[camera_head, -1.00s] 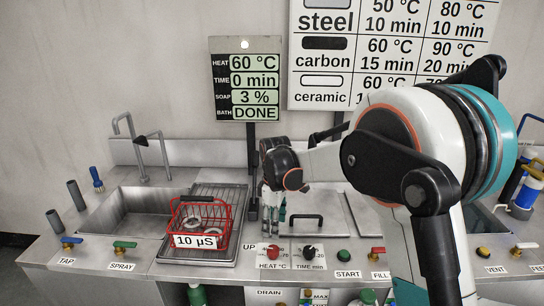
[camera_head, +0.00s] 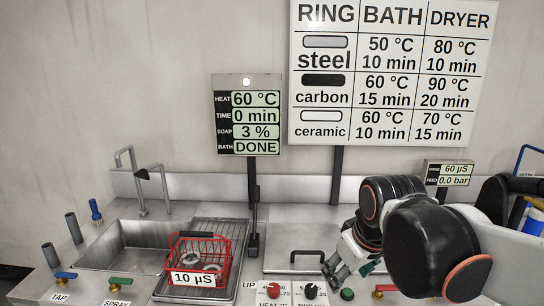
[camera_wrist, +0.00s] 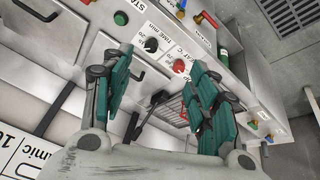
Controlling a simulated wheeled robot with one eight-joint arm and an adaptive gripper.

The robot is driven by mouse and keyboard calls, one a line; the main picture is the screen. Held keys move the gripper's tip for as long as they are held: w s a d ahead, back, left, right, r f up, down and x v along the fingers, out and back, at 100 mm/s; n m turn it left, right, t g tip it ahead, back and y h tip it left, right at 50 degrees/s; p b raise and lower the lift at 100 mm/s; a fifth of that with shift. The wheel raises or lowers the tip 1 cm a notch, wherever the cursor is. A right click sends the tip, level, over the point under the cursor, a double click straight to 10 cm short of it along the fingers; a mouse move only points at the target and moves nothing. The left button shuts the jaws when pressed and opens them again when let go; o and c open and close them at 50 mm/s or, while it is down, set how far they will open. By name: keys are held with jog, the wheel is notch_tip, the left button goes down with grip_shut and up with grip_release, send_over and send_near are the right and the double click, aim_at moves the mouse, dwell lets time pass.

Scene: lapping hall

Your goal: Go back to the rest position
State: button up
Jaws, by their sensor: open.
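My gripper (camera_head: 345,258) is at the lower right in the head view, above the counter by the bath lid, partly hidden by my own arm. In the wrist view its two teal-padded fingers (camera_wrist: 160,98) stand wide apart with nothing between them. The red basket (camera_head: 222,262) stands on the ribbed drainboard (camera_head: 240,230), right of the sink. It holds pale rings (camera_head: 190,259) and bears a label reading 10 µS. The basket is apart from my gripper.
The bath lid (camera_head: 285,242) with a black handle lies behind the control knobs (camera_head: 311,290). The sink (camera_head: 125,248) with its taps is at the left. A bath display (camera_head: 247,115) reads 60 °C, 0 min, DONE. A ring chart (camera_head: 390,70) hangs behind.

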jog(key=s+d+f+m+t, duration=0.2)
jog(key=s+d+f+m, duration=0.1)
jog(key=s, duration=0.8)
jog(key=shift+d+m+h, duration=0.3)
jog(key=shift+d+m, duration=0.4)
jog(key=shift+m, duration=0.3)
jog(key=shift+c, duration=0.6)
